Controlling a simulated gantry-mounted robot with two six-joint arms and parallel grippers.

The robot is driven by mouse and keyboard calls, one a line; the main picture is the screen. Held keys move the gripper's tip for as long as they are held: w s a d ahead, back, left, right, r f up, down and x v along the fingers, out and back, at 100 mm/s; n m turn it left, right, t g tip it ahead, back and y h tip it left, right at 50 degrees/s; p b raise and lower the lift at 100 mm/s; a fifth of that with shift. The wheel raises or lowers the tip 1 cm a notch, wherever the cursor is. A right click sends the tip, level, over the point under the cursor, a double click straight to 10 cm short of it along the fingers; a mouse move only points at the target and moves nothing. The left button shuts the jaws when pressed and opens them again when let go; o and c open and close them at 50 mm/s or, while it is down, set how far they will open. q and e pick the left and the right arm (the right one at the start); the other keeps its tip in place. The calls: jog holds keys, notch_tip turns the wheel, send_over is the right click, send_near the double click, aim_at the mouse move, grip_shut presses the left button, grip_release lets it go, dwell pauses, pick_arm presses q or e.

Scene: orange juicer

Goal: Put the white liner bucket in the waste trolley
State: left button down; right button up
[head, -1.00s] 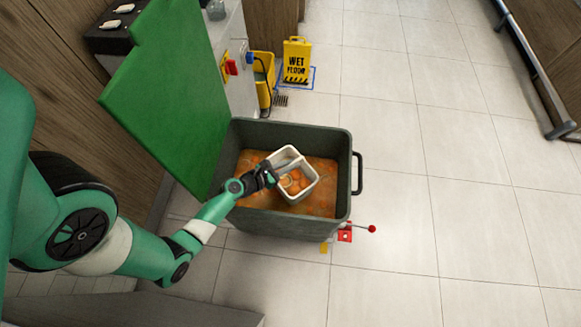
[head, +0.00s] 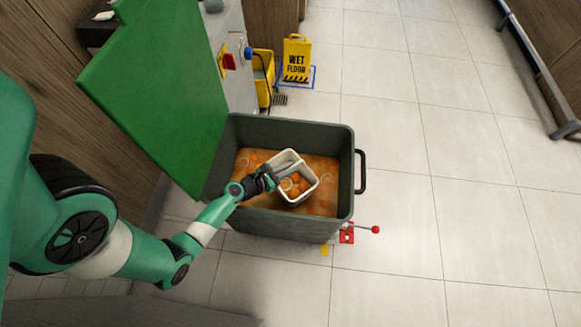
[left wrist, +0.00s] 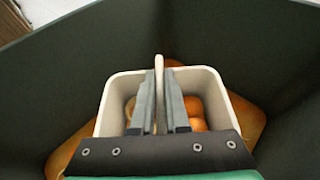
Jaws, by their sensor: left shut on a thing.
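The dark green waste trolley (head: 290,228) stands open on the tiled floor, with orange waste across its inside. The white liner bucket (head: 299,197) is inside the trolley's walls, with orange pieces showing in it. My left gripper (head: 272,177) is shut on the bucket's handle. In the left wrist view the gripper's fingers (left wrist: 160,105) close on the upright white handle, and the bucket's rim (left wrist: 205,75) surrounds them. The bucket's underside is hidden, so I cannot tell whether it rests on the waste. My right gripper is not in view.
A green lid panel (head: 160,95) stands raised at the trolley's left. A red pedal lever (head: 362,231) is at its lower right. A yellow wet floor sign (head: 297,60) and a yellow mop bucket (head: 264,78) stand behind. The floor to the right is clear.

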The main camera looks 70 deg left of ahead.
pick_arm(q)
jog(key=c, duration=0.9)
grip_release()
jog(key=shift+r, duration=0.15)
jog(key=s+r+p, duration=0.2)
jog(key=shift+s+d+r, duration=0.2)
jog(key=shift+s+d, duration=0.1)
jog(key=shift+p+v, duration=1.4)
jog(key=shift+v, duration=3.1)
jog(key=shift+f, duration=0.2)
